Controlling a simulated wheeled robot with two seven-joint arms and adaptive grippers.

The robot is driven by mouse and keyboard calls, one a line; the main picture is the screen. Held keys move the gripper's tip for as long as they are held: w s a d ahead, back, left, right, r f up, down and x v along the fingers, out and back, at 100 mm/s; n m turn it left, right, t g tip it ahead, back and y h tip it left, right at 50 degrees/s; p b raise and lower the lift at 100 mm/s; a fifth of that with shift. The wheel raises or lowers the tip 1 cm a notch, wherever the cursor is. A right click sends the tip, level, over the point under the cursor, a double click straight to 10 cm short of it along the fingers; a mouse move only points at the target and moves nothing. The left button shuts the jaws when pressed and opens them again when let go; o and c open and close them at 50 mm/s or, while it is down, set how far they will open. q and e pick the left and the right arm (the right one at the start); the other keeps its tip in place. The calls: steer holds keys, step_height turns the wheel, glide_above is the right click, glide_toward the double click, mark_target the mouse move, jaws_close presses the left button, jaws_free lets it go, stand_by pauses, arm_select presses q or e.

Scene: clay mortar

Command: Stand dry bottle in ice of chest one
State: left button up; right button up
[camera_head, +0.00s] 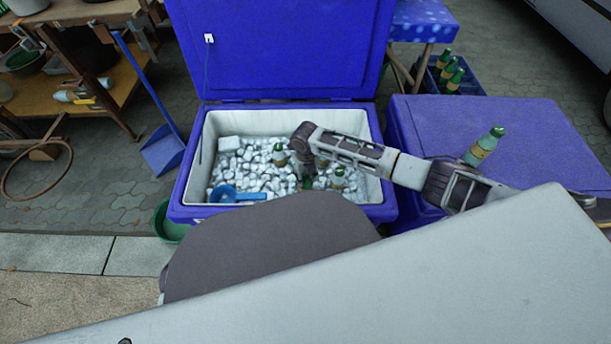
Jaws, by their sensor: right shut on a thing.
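Chest one (190,211) is a blue cooler with its lid (285,50) up and ice (250,165) inside. My right gripper (306,180) points down into the chest, low at the ice. It is shut on a bottle that is mostly hidden by the gripper, so its tilt and depth in the ice cannot be told. Another green-topped bottle (484,146) stands tilted in view on the closed blue chest (540,130). My left gripper is out of view.
A blue scoop (228,194) lies on the ice at the front left. A blue crate with several bottles (452,76) stands behind the closed chest. A blue dustpan (163,150), a green tub (168,225) and a wooden shelf (120,95) are at the left.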

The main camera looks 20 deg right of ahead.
steer(key=shift+f, duration=0.5)
stand_by(0.4)
steer(key=o, duration=1.6)
